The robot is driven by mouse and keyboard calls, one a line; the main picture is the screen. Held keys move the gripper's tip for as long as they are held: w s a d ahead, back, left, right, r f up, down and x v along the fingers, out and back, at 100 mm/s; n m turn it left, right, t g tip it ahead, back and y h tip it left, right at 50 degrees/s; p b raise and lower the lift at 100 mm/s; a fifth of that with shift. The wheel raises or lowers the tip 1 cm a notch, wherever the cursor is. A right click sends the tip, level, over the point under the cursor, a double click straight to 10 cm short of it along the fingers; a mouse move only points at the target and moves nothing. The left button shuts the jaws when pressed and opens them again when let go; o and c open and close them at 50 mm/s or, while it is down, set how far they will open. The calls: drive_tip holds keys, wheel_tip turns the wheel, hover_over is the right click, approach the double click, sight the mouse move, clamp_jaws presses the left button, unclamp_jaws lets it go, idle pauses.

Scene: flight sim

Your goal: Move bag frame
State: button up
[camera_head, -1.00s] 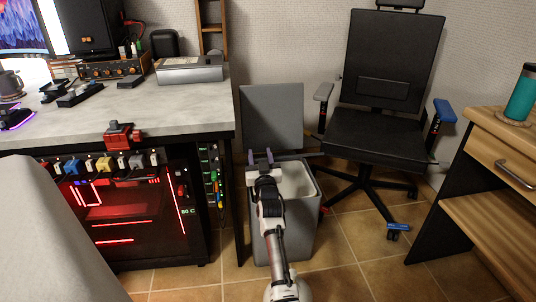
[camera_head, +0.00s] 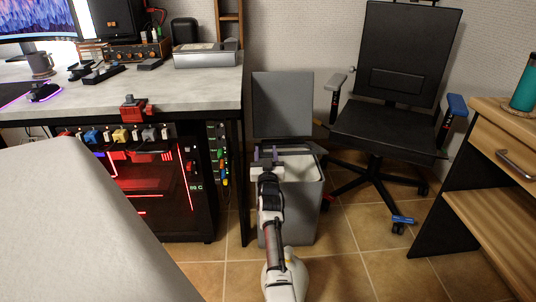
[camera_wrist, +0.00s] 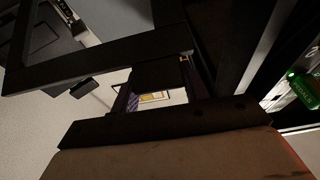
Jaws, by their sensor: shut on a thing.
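The bin (camera_head: 305,215) is a grey box standing on the tiled floor beside the desk, with its grey lid (camera_head: 281,105) raised upright behind it. My gripper (camera_head: 266,155) is above the bin's left part, its purple fingers shut on the bag frame. The bag frame (camera_head: 297,148) is a thin dark rim at the bin's top, stretching right from my fingers. In the wrist view the bag frame (camera_wrist: 90,62) shows as dark bars around an opening, with a dark tab between my fingers. I cannot tell whether it still touches the bin's rim.
The desk (camera_head: 170,94) with a glowing computer below it stands close on the left. A black office chair (camera_head: 385,130) stands to the right behind the bin. A wooden drawer unit (camera_head: 500,160) is at far right.

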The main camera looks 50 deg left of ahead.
idle(0.3)
drive_tip(key=o, duration=1.4)
wheel_tip(320, 180, up, 20)
drive_tip(key=p, duration=0.4)
drive_tip(key=shift+p, duration=0.35)
drive_tip(key=shift+c, duration=0.5)
